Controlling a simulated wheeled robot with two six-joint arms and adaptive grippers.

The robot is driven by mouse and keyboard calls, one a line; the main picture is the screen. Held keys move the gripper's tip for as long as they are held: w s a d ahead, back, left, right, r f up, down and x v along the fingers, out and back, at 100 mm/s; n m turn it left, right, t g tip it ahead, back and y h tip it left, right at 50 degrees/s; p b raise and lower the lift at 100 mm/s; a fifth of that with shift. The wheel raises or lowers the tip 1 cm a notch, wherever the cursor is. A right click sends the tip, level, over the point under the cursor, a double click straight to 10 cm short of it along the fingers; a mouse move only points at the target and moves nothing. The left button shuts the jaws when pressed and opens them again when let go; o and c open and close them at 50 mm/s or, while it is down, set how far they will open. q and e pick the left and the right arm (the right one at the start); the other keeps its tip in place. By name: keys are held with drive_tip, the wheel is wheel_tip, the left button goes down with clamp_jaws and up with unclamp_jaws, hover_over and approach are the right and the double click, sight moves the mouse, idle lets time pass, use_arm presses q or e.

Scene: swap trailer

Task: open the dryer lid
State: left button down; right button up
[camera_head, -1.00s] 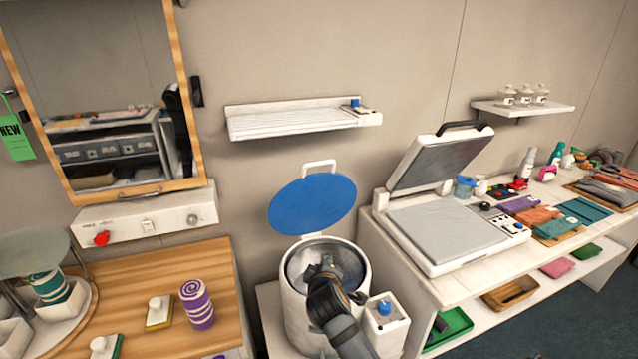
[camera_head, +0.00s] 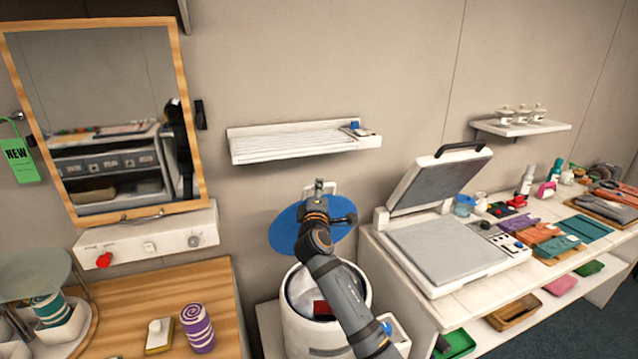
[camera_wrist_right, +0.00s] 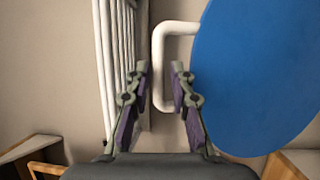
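The dryer is a white drum (camera_head: 290,325) with a round opening. Its blue lid (camera_head: 285,228) stands raised behind the opening, with a white loop handle (camera_head: 333,188) at its top. My right gripper (camera_head: 319,186) is up at that handle, and its arm covers part of the lid. In the right wrist view, the gripper (camera_wrist_right: 160,72) is open, its fingers apart with the handle's outer bar (camera_wrist_right: 158,65) showing between them. I cannot tell whether they touch it. The lid's blue disc (camera_wrist_right: 262,75) is to the right there. My left gripper is out of view.
Something white and red (camera_head: 323,310) shows inside the drum. A wall shelf (camera_head: 290,155) hangs above the lid. A heat press (camera_head: 440,225) stands open on the white bench to the right. A wooden counter (camera_head: 150,280) is at left.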

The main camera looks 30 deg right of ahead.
drive_tip(key=shift+x, duration=1.05)
clamp_jaws()
